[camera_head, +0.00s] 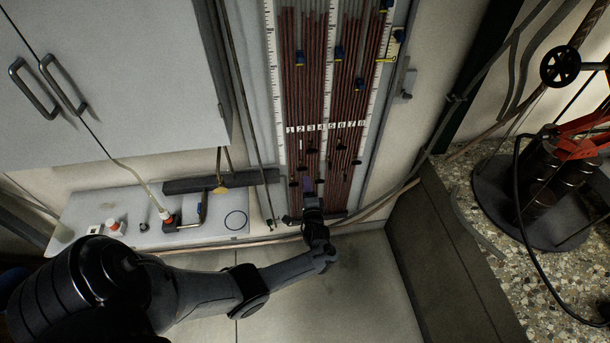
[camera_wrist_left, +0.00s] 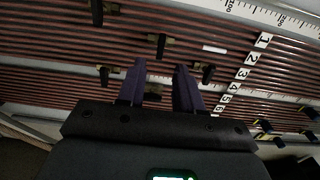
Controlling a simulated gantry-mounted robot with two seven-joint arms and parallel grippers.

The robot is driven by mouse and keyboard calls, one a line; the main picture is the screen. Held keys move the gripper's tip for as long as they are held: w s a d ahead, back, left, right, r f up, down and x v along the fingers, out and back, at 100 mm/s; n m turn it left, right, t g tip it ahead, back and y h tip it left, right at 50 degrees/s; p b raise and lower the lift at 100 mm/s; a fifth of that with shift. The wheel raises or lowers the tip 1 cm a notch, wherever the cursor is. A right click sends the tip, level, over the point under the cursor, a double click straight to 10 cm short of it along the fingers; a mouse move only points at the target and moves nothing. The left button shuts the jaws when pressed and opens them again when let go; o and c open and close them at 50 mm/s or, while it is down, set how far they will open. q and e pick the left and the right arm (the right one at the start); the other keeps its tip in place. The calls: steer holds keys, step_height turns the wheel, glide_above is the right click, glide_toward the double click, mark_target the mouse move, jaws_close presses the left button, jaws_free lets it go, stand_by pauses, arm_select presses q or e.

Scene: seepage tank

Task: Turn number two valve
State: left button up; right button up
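The manometer panel (camera_head: 285,75) has reddish vertical tubes and a number strip (camera_head: 325,127) reading 1 to 8. Small dark-handled valves sit on the lower tubes. My left gripper (camera_head: 308,186) is low in front of the panel, below the strip. In the left wrist view its two purple fingers (camera_wrist_left: 160,66) are spread apart and point at the tubes. Valves show left of the fingers (camera_wrist_left: 104,73), beyond their tips (camera_wrist_left: 160,42) and at the right finger (camera_wrist_left: 206,72). Another valve (camera_wrist_left: 153,90) appears between the fingers. I cannot tell which is number two, or whether anything touches. My right gripper is out of view.
A white shelf (camera_head: 75,210) with small bottles and a clamp stands left of the panel. A grey cabinet (camera_head: 110,70) hangs above it. A dark tank wall (camera_head: 440,260) and a red-framed apparatus (camera_head: 580,125) are on the right.

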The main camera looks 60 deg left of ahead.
arm_select(q)
steer(key=v, duration=0.4)
steer(key=shift+p, duration=0.35)
